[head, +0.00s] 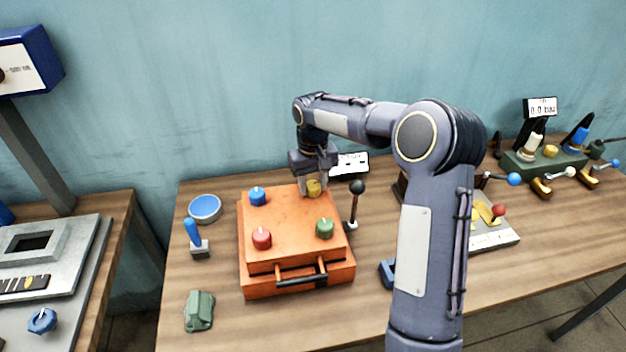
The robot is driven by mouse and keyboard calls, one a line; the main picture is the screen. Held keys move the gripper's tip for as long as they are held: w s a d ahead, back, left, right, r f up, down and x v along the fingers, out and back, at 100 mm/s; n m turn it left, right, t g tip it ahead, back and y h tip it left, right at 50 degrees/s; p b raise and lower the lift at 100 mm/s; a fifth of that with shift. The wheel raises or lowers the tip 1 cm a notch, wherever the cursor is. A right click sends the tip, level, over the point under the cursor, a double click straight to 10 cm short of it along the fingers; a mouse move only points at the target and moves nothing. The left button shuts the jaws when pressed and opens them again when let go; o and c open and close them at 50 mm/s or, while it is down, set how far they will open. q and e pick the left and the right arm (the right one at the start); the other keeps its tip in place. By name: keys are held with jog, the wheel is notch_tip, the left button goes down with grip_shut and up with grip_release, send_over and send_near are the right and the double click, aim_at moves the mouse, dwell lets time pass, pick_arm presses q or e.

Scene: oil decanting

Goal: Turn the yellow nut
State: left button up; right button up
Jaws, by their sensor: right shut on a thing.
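The yellow nut (314,187) sits at the back right corner of the orange box's top (285,215). My right gripper (313,185) points down over that corner and is shut on the yellow nut, hiding part of it. A blue nut (257,196) is at the back left corner, a red nut (261,238) at the front left and a green nut (325,228) at the front right. My left gripper is not in view.
A black-knobbed lever (356,200) stands close to the box's right side. A blue-handled tool (194,236), a blue round tin (205,208) and a green block (199,310) are on the left. A green valve stand (543,160) is at the far right.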

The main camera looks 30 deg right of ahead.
aim_at(313, 184)
jog(key=n+p, duration=0.1)
jog(key=n, duration=0.2)
jog(key=shift+r+n, duration=0.15)
jog(key=shift+n, duration=0.25)
jog(key=n+p, duration=0.1)
jog(key=n, duration=0.2)
jog(key=shift+n, duration=0.3)
jog(key=n+p, duration=0.1)
jog(key=n, duration=0.5)
jog(key=shift+n, duration=0.3)
jog(key=o, duration=1)
notch_tip(313, 184, up, 8)
jog(key=shift+f+b, duration=0.15)
jog(key=shift+b, duration=0.3)
